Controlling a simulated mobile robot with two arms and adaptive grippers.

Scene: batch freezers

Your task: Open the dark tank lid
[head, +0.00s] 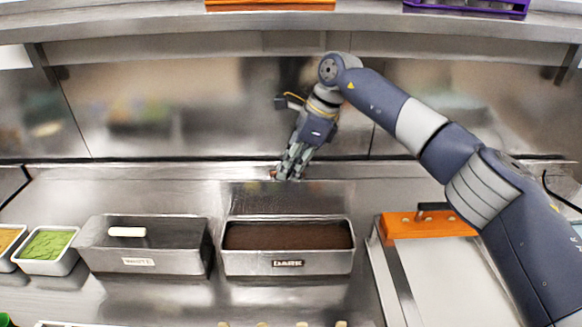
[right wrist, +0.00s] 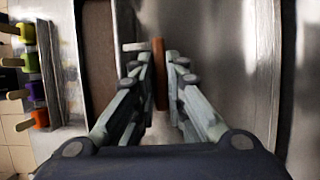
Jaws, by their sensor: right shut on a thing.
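The dark tank (head: 288,264) is a steel box with a "DARK" label at the middle of the counter. Its top is uncovered and brown contents (head: 288,236) show inside. The dark tank lid (head: 265,198) is a grey metal panel swung back behind the tank's rear edge. My right gripper (head: 284,176) is at the lid's far edge, behind the tank. In the right wrist view its fingers (right wrist: 161,62) are shut on the lid's brown handle (right wrist: 158,75). In the head view the fingers mostly hide the handle. My left gripper is not in view.
The white tank (head: 139,262), covered with a white handle on top, stands left of the dark tank. Green (head: 46,260) and yellow tubs are farther left. An orange-edged metal unit (head: 427,226) stands right, under my right arm. A shelf runs overhead above a steel back wall.

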